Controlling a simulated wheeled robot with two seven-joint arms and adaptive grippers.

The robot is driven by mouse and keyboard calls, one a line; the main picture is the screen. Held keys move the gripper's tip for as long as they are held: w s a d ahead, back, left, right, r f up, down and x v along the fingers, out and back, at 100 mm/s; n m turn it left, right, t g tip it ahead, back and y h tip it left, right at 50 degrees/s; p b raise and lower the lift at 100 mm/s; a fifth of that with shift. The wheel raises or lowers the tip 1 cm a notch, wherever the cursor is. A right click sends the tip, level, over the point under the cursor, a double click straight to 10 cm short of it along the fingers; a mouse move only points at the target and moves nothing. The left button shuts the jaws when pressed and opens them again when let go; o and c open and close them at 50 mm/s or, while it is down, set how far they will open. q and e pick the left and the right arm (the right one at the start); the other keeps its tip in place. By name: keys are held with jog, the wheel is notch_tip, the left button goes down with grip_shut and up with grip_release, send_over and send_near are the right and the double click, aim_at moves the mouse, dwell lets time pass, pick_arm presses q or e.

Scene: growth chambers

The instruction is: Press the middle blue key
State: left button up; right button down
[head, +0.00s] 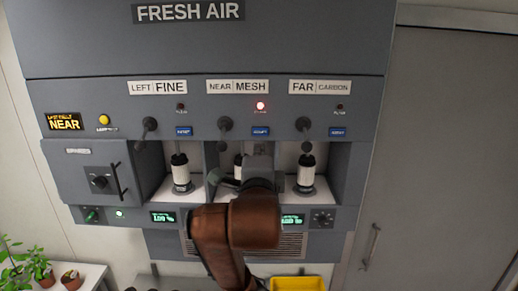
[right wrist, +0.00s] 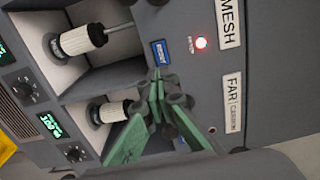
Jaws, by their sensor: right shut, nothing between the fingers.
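The middle blue key (head: 260,131) is a small blue rectangle on the grey panel, below the MESH label and a lit red lamp (head: 260,106). It also shows in the right wrist view (right wrist: 160,52), beside the red lamp (right wrist: 201,43). My right gripper (head: 222,181) is in front of the middle bay, below the key in the head view. In the right wrist view its green fingers (right wrist: 156,88) are shut and empty, with the tips close to the key in the picture. I cannot tell how far they are from the panel. My left gripper is not in view.
Other blue keys sit left (head: 183,131) and right (head: 337,132). Dark levers (head: 148,127) stick out beside the keys, and white cartridges (head: 181,174) stand in the bays. A yellow bin (head: 298,284) is below; plants (head: 38,267) stand at lower left.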

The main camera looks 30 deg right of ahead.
aim_at(259, 133)
jog(key=p+x, duration=0.4)
jog(key=x, duration=0.5)
jog(key=shift+w+d+r, duration=0.1)
jog(key=shift+w+r, duration=0.05)
jog(key=shift+w+d+p, duration=0.3)
jog(key=shift+w+p, duration=0.05)
jog(key=shift+w, duration=0.05)
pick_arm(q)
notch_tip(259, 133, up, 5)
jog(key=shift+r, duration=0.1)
pick_arm(e)
jog(key=shift+w+a, duration=0.1)
jog(key=shift+a, duration=0.05)
